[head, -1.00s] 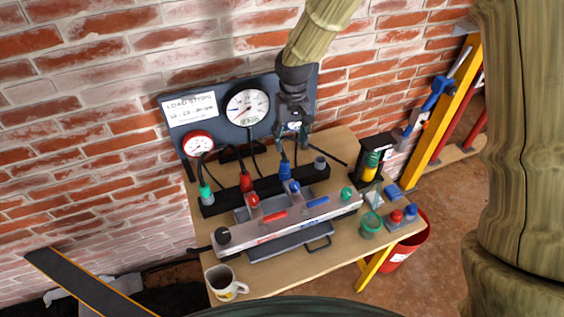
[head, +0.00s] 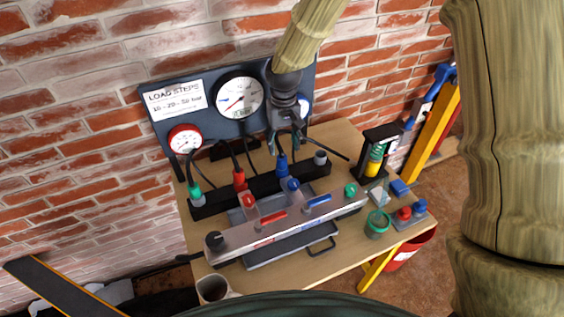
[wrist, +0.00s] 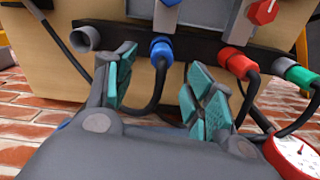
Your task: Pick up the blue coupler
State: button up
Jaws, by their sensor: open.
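The blue coupler (head: 282,166) sits in the dark rail at the back of the bench, with a black hose rising from it. In the wrist view the blue coupler (wrist: 162,50) appears between the two finger lines, just beyond the fingertips. My gripper (head: 286,143) is above and slightly behind the coupler, close to the gauge panel. In the wrist view my gripper (wrist: 160,75) is open, with green-padded fingers apart and nothing held. The coupler's hose passes between the fingers.
A red coupler (head: 239,180) and a green coupler (head: 195,194) with hoses stand left along the rail (head: 212,203). A grey empty socket (head: 320,158) is to the right. The gauge panel (head: 160,128) stands behind. A valve block (head: 275,228) lies in front.

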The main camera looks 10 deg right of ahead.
aim_at(282, 153)
jog(key=shift+a+f+p, duration=0.15)
jog(key=shift+f+p, duration=1.15)
jog(key=shift+f, duration=2.45)
jog(key=c, duration=1.2)
